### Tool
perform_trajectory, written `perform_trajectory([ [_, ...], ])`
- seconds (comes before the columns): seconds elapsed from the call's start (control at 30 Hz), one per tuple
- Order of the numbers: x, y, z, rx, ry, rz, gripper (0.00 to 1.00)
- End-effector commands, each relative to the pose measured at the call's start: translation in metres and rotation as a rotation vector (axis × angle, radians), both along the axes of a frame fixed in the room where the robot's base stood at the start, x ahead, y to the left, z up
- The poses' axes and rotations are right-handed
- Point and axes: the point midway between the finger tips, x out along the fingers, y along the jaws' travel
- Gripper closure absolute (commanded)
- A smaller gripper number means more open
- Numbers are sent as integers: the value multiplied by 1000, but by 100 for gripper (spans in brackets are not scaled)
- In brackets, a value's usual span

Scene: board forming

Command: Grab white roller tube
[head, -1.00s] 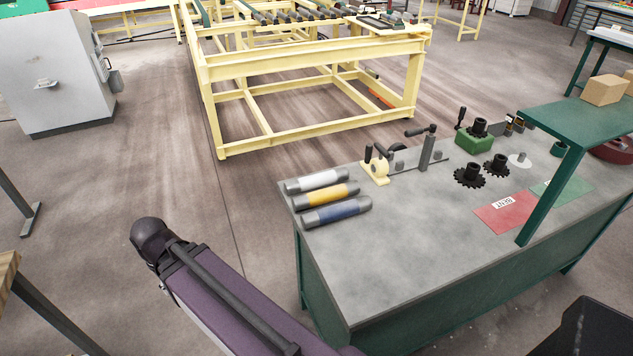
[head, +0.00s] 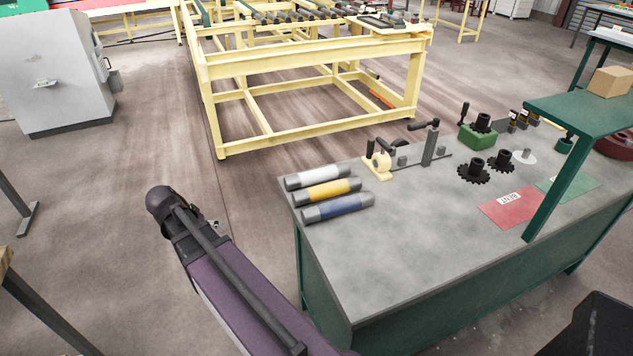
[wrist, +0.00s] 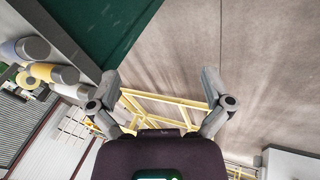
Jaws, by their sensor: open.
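The white roller tube (head: 318,177) has grey ends and lies at the left end of the grey-topped workbench (head: 400,260). It is the farthest of three tubes lying side by side. The yellow tube (head: 327,192) and the blue tube (head: 338,208) lie nearer. In the wrist view the white tube (wrist: 72,91) shows at the left, partly cut by a finger. My gripper (wrist: 162,92) is open and empty, apart from the tubes, over open floor left of the bench.
A cream clamp stand (head: 378,165) stands right of the tubes. Black gears (head: 473,172), a red sheet (head: 508,208) and a green shelf (head: 590,110) are farther right. A yellow frame (head: 310,60) stands behind.

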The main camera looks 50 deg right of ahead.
Motion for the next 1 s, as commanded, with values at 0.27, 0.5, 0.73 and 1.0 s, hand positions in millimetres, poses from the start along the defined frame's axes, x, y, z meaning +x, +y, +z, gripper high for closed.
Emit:
perform_trajectory([
  [0.27, 26, -79, -3, -262, -96, -344, 0],
  [0.5, 39, -144, 4, -505, -218, -613, 0],
  [0.73, 47, -200, 15, -736, -361, -830, 0],
  [1.0, 49, -235, 26, -902, -483, -961, 0],
])
